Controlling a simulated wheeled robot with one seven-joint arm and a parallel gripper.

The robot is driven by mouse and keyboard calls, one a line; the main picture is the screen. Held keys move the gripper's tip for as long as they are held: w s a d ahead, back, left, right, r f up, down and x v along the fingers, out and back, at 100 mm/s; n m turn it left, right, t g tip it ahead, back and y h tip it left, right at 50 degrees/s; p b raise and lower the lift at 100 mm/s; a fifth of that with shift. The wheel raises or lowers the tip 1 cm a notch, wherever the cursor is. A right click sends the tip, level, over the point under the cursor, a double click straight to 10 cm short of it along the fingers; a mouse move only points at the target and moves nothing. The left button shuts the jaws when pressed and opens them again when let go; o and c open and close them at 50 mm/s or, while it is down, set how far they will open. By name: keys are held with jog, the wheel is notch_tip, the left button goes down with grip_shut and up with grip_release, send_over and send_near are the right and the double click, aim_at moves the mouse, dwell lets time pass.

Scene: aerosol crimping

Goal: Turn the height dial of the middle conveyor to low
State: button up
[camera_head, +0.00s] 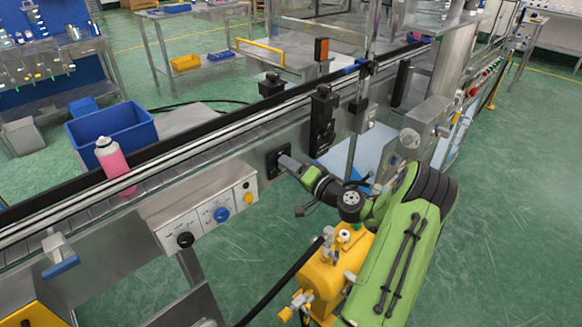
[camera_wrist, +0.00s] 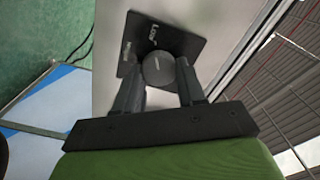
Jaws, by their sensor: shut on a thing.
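The height dial (camera_wrist: 157,70) is a dark round knob on a black square plate (camera_wrist: 160,35) on the conveyor's side panel. One label on the plate reads like "Low"; a second is too small to read surely. In the wrist view my gripper (camera_wrist: 158,82) has its two dark fingers closed on either side of the dial. In the head view my gripper (camera_head: 286,163) reaches the black plate (camera_head: 271,162) on the side of the conveyor (camera_head: 230,166) from the right. The dial itself is hidden there, and I cannot tell where its pointer stands.
A control box (camera_head: 205,218) with black, blue and yellow knobs hangs left of the plate. A black bracket (camera_head: 322,120) stands close to its right. A pink bottle (camera_head: 112,157) stands on the belt at the left. A blue bin (camera_head: 113,127) is behind. Green floor is free at right.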

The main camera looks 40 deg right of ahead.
jog(key=o, duration=1.1)
jog(key=shift+c, duration=0.2)
jog(key=s+p, duration=0.2)
jog(key=s, duration=1.4)
jog(key=shift+d, duration=0.2)
jog(key=shift+w, duration=0.1)
